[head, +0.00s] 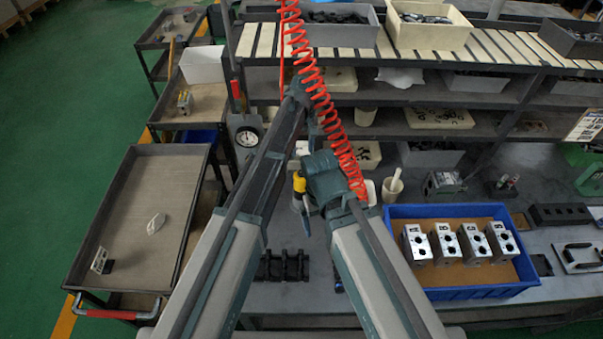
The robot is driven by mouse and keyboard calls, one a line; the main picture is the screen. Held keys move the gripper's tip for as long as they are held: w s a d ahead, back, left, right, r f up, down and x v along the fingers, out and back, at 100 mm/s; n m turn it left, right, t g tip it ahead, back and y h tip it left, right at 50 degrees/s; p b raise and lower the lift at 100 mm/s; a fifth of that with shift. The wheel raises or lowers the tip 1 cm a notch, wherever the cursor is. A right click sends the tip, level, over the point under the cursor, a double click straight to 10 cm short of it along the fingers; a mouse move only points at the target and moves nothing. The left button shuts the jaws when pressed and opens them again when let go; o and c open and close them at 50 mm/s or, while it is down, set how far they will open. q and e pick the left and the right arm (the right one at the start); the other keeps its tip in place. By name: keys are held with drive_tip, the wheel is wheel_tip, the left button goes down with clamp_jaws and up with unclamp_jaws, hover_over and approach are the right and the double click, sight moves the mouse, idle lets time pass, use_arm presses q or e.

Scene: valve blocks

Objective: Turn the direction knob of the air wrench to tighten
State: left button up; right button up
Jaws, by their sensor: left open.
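A yellow and dark tool (299,184), which looks like part of the air wrench, shows just left of the teal joint of my right arm. Its direction knob cannot be made out. A red coiled hose (318,92) comes down from above and passes behind or beside that joint. My left arm reaches up and bends down at the far end. My left gripper (312,143) is open near the tool, small and partly hidden by my right arm. My right gripper is hidden behind my own arm, so what it holds cannot be seen.
A blue tray (478,293) with several metal valve blocks stands on the bench at right. A shelf rack (447,88) with bins is behind. A round gauge (247,137) stands left of my arms. A cart (139,216) is at left, with green floor beyond.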

sight(301, 172)
use_arm(q)
wheel_tip(301, 172, down, 10)
drive_tip(key=b, duration=0.9)
drive_tip(key=shift+a+f, duration=0.15)
drive_tip(key=shift+s, duration=0.1)
drive_tip(key=shift+c, duration=0.2)
clamp_jaws()
